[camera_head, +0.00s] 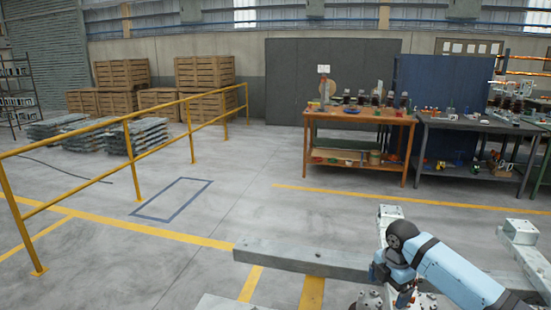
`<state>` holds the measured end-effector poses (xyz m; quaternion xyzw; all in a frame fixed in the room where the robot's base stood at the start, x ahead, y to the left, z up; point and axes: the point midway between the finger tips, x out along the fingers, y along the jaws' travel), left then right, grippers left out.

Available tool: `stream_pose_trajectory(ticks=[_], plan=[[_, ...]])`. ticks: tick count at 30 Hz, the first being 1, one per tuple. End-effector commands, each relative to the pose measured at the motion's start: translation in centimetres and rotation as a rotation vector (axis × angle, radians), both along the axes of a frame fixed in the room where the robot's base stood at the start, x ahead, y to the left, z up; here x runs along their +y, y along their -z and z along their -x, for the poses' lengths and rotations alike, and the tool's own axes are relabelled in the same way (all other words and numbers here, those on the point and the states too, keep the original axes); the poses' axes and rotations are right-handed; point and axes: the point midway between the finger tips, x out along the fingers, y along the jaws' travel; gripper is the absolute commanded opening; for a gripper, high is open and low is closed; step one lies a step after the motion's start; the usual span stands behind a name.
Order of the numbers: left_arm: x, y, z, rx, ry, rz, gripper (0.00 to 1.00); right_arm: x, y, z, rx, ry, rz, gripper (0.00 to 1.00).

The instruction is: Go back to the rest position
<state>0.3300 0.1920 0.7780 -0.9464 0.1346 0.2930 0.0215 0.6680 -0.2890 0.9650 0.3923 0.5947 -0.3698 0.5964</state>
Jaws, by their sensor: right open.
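My right arm, light blue with black joints, comes in from the lower right. My right gripper (404,297) points down at the bottom edge, in front of a grey metal frame; it is open, and its fingertips are small and partly cut off. I see nothing held in it. The long grey beam (300,258) of the frame runs across the lower middle. A pale upright block (389,214) stands behind my arm's black joint, and another pale block (519,232) is at the right. My left gripper is not in view.
A yellow railing (120,157) runs along the left. A wooden workbench (358,118) and a dark workbench (475,124) with tools stand at the back right. Wooden crates (122,74) and stacked grey slabs (140,137) are at the back left. The middle floor is clear.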

Motion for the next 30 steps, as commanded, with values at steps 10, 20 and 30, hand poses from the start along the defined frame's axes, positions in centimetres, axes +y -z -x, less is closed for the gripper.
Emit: stream_pose_trajectory(ticks=[10,20,30], plan=[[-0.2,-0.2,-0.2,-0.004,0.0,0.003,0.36,8.5,7.7,11.6,-0.033,0.322,-0.127,0.93],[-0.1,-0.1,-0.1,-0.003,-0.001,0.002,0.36,10.4,9.5,24.5,-0.057,0.9,-0.273,0.93],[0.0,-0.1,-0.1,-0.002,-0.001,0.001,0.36,6.4,7.9,34.2,-0.099,1.471,-0.315,0.93]])
